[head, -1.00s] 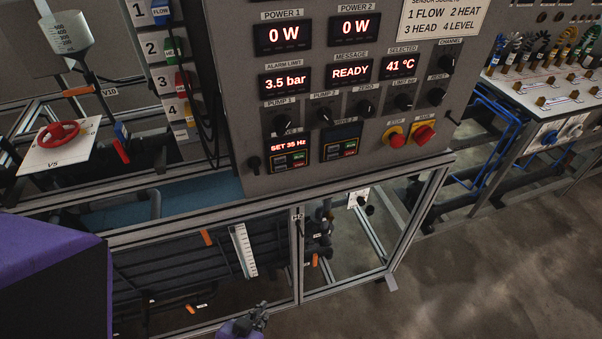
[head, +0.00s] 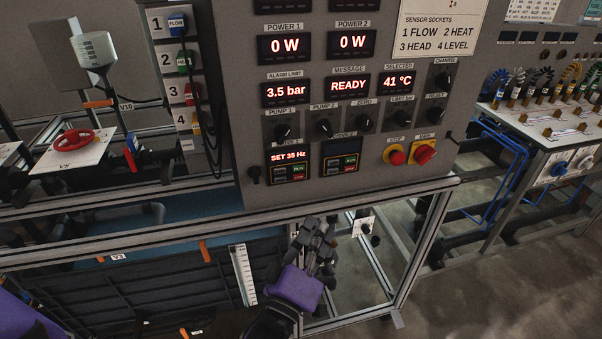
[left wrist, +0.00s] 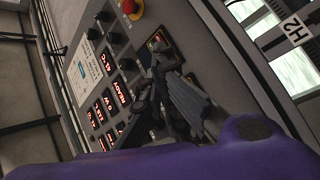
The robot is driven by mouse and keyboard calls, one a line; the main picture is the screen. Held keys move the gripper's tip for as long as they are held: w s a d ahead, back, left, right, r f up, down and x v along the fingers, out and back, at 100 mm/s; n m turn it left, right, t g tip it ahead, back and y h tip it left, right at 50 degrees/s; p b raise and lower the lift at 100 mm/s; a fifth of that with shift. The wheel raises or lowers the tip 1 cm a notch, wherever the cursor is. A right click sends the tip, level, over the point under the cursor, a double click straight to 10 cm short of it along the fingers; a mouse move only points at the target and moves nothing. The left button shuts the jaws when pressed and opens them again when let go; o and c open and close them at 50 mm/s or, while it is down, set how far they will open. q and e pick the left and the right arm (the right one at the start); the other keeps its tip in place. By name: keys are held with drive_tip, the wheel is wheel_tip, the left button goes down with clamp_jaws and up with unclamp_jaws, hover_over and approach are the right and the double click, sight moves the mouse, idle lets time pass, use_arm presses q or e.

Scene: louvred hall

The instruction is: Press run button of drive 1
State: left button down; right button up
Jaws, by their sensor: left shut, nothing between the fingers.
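The drive 1 unit (head: 288,164) is on the lower part of the grey control panel (head: 240,120) in the head view. Its display reads SET 35 Hz. My left gripper (head: 318,224) is shut and empty. It is in front of the frame below the panel, lower and to the right of drive 1, apart from it in the picture. In the left wrist view, the shut fingers (left wrist: 160,62) overlap the panel and hide part of the drive area. My right gripper is not in view.
The drive 2 unit (head: 341,158), with a dark display, is right of drive 1. The yellow-backed red STOP button (head: 397,157) and red MAIN switch (head: 424,153) are further right. A metal frame rail (head: 200,229) runs below the panel. Black cables hang at its left.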

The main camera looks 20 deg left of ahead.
sight(298, 168)
use_arm(q)
drive_tip(key=r+n, duration=0.1)
drive_tip(key=r, duration=0.1)
drive_tip(key=r+n+t, duration=0.2)
drive_tip(key=r, duration=0.1)
drive_tip(key=shift+w+d+r, duration=0.25)
drive_tip(key=shift+d+r, duration=0.05)
drive_tip(key=shift+d, duration=0.05)
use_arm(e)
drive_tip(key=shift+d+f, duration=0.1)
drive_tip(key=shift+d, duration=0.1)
use_arm(q)
drive_tip(key=w+a+b, duration=0.1)
drive_tip(key=w+a, duration=0.4)
drive_tip(key=w, duration=0.2)
drive_tip(key=shift+w, duration=0.15)
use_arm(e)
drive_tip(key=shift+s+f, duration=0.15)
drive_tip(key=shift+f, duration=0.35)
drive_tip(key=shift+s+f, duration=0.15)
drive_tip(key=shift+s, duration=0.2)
